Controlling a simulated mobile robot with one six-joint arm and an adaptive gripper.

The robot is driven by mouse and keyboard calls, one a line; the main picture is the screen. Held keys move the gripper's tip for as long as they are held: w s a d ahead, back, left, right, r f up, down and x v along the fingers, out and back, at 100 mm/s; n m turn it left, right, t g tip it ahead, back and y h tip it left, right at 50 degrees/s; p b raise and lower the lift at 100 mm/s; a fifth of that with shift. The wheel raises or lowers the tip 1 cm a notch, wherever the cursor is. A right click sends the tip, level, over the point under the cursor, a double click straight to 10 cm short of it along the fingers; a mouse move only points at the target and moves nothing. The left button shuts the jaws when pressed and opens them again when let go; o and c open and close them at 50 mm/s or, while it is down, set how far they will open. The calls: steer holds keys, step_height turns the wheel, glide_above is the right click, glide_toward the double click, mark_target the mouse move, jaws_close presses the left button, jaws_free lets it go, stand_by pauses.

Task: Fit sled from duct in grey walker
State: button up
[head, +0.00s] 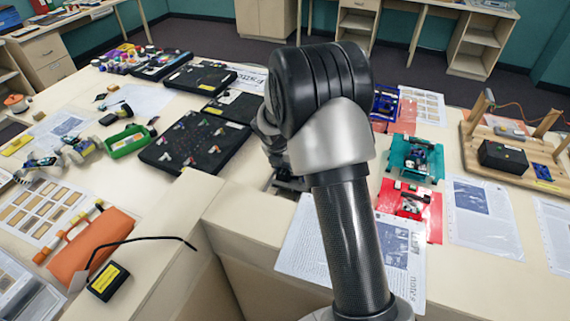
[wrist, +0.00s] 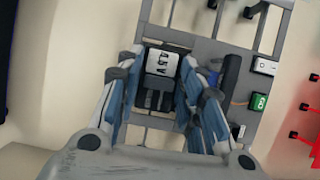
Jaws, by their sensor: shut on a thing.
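My gripper (wrist: 160,72) is shut on a dark block with a silver lettered face (wrist: 163,64), which looks like the sled. One blue-padded finger is on each side of it. The grey walker (wrist: 208,47) is a flat grey frame with open gaps, under and to the right of the block in the wrist view. The block overlaps the frame's left part; I cannot tell if it is seated or just above. In the head view my arm hides most of the gripper and the walker. I cannot pick out the duct.
The grey frame carries a dark cylinder (wrist: 230,74) and a green part (wrist: 258,101). In the head view, a teal walker (head: 432,168), a red walker (head: 428,208) and a wooden board (head: 470,148) lie right. Black boards (head: 190,143) lie left. Bare table shows left of the frame.

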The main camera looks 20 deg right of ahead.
steer(key=shift+s+d+f+g, duration=0.25)
steer(key=shift+s+f+g, duration=0.05)
steer(key=shift+s+f, duration=0.45)
steer(key=o, duration=1.1)
steer(key=shift+d+f, duration=0.1)
steer(key=shift+d, duration=0.05)
steer(key=shift+c, duration=0.2)
steer(key=shift+w+a, duration=0.2)
steer(key=shift+r, duration=0.25)
steer(key=shift+w+r+p, duration=0.2)
steer(key=shift+r+p, duration=3.6)
steer(key=shift+p, duration=0.3)
